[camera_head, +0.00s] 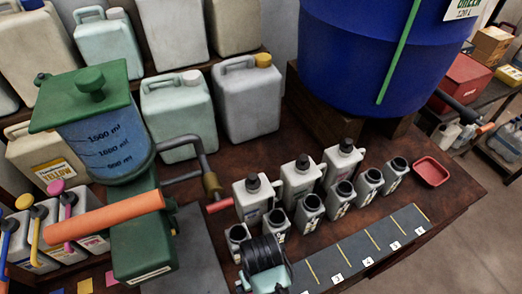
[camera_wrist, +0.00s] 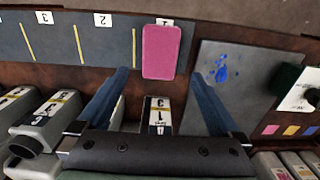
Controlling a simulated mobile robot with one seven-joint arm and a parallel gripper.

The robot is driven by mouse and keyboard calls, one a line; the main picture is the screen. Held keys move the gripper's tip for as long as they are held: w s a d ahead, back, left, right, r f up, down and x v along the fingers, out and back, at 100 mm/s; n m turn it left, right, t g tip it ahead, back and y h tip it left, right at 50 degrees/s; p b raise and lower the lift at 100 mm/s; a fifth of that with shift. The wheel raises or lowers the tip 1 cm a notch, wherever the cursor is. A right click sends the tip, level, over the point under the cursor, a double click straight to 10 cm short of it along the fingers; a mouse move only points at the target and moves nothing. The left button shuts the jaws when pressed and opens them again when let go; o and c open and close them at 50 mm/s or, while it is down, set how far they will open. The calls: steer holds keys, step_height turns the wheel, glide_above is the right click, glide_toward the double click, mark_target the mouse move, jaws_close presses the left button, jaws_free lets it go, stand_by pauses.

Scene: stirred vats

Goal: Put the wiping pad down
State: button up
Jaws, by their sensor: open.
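The pink wiping pad (camera_wrist: 161,51) lies flat at the top middle of the wrist view, across part of the dark numbered strip (camera_wrist: 65,38) and its edge, by a white number label. My gripper (camera_wrist: 159,74) is open. Its two blue fingers stand apart, one on each side below the pad, and nothing is held between them. In the head view my gripper (camera_head: 266,281) is at the bottom edge, at the near end of the strip. The pad cannot be made out there.
A grey plate (camera_wrist: 245,75) with a blue stain lies right of the pad. Grey bottles (camera_head: 300,180) and open-topped containers (camera_head: 309,211) stand close to my gripper. A blue vat (camera_head: 370,50), a green-lidded vessel (camera_head: 100,130) and a red tray (camera_head: 431,171) stand farther off.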

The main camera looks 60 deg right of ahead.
steer(key=shift+r, duration=1.8)
steer(key=shift+s+a, duration=0.1)
